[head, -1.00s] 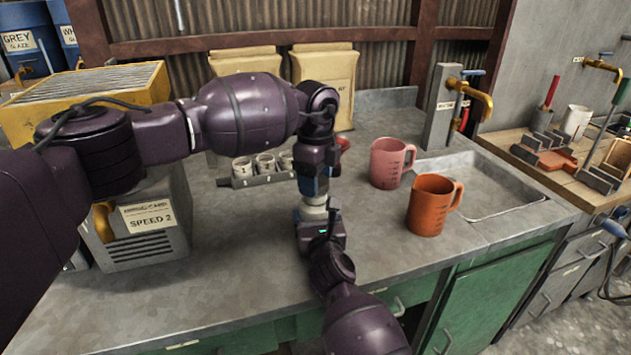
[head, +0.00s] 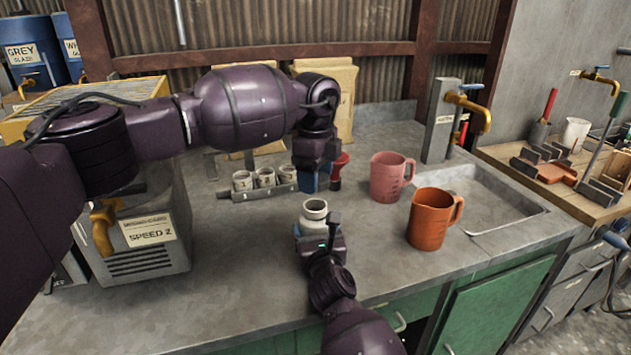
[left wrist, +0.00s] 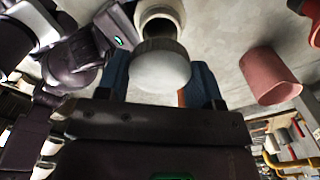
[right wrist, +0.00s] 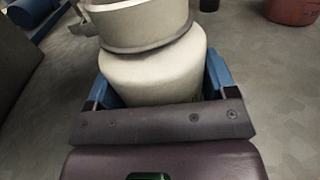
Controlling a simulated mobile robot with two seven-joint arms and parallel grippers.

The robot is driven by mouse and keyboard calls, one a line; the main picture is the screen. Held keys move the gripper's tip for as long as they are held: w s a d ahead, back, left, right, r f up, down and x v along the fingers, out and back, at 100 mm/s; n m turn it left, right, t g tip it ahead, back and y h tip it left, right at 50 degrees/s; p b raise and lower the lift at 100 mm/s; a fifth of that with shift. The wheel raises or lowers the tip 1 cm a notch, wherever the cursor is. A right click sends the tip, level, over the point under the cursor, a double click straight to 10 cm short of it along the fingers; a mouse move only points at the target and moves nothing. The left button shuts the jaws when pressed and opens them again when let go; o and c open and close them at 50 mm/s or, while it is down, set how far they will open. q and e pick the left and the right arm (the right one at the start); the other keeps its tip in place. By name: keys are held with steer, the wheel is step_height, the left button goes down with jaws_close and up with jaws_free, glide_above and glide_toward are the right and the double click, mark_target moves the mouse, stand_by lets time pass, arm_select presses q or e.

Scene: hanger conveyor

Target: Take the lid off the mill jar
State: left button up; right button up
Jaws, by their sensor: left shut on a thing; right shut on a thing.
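The mill jar (head: 314,214) is a pale pot on the bench, its round open mouth facing up in the head view. My right gripper (head: 312,236) is shut around its body; the right wrist view shows the cream jar (right wrist: 155,72) between the blue fingers. My left gripper (head: 316,182) is above and slightly behind the jar. In the left wrist view it is shut on the round grey-white lid (left wrist: 162,68), between its blue fingers, with the jar's open mouth (left wrist: 160,15) beyond it. The lid is mostly hidden in the head view.
A pink jug (head: 388,178) and an orange jug (head: 432,220) stand right of the jar, before the sink (head: 490,200). A rack of small white cups (head: 262,190) is behind left. The speed-labelled machine (head: 150,262) stands left. The front bench is clear.

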steer(key=o, duration=1.7)
steer(key=shift+c, duration=0.2)
